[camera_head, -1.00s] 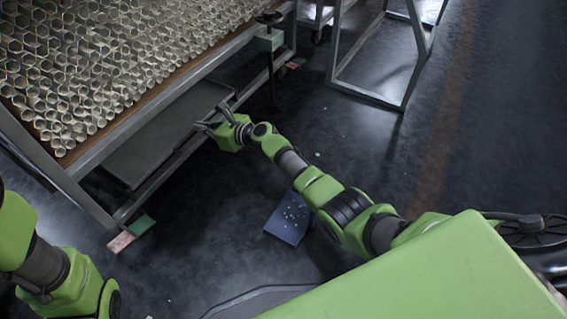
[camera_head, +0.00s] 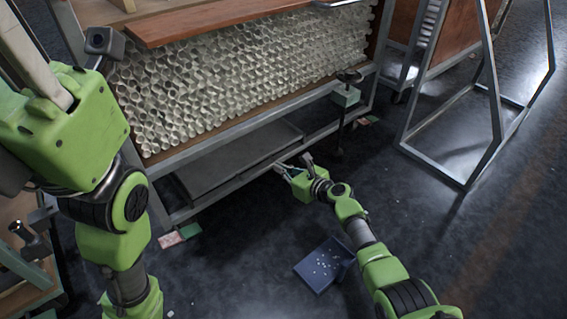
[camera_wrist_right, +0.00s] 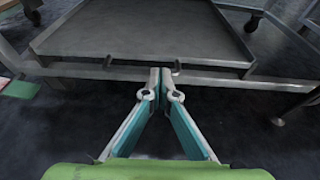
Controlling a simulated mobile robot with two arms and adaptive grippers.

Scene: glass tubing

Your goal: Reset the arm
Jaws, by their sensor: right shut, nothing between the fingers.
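My right arm is green and black and reaches up from the lower right of the head view. Its gripper (camera_head: 293,165) is in front of the lower frame rail of the rack of glass tubes. In the right wrist view the two fingers of this gripper (camera_wrist_right: 160,95) meet at their tips, with nothing between them. My left arm (camera_head: 108,205) stands bent at the left of the head view. Its fingers do not show.
The rack's stacked glass tubes (camera_head: 240,80) lie behind my right gripper, above a grey shelf tray (camera_head: 240,160). A blue bin (camera_head: 322,268) with small white bits is on the floor beside my right arm. A metal frame (camera_head: 440,160) stands at right.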

